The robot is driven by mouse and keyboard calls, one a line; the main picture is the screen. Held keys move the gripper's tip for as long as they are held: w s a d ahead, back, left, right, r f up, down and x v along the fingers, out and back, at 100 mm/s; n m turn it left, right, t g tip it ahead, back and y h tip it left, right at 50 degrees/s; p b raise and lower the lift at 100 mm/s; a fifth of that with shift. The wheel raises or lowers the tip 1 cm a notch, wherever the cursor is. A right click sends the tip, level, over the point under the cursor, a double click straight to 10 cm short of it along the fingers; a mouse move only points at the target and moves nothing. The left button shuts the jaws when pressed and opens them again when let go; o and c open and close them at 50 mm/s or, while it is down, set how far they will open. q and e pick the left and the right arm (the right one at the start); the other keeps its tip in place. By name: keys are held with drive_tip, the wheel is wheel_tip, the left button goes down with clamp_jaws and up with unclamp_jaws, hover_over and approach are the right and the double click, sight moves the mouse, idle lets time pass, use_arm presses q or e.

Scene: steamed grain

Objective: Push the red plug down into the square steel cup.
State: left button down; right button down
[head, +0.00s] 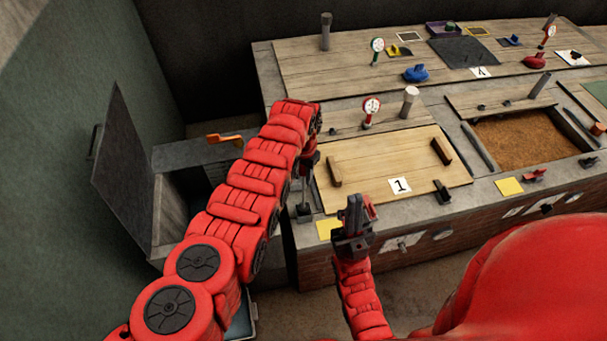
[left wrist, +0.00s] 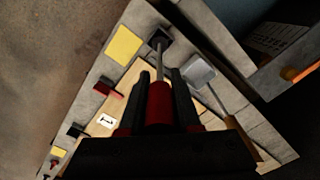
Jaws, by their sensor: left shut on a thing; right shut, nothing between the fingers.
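My left gripper (left wrist: 160,85) is shut on a red cylindrical piece (left wrist: 159,102), which appears to be the red plug. A thin metal rod (left wrist: 158,62) runs from it to a dark square fitting (left wrist: 160,38) at the bench corner; contact is unclear. A pale square metal piece (left wrist: 198,72) with a long handle lies beside the fingers. I cannot tell which square piece is the steel cup. In the head view my left gripper (head: 308,165) is partly hidden by my arm above the dark fitting (head: 304,210). My right gripper (head: 354,203) is shut and empty before the bench.
A wooden board labelled 1 (head: 370,178) covers the near bench bay. A yellow square (head: 328,229) lies on the front ledge. A brown-filled bay (head: 525,142) is further right. A grey open panel (head: 125,160) and an orange handle (head: 224,139) stand left of my arm.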

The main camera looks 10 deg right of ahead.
use_arm(q)
drive_tip(key=shift+f+b, duration=1.25)
drive_tip(key=shift+f, duration=0.25)
drive_tip(key=c, duration=0.5)
unclamp_jaws()
drive_tip(key=shift+r, duration=0.1)
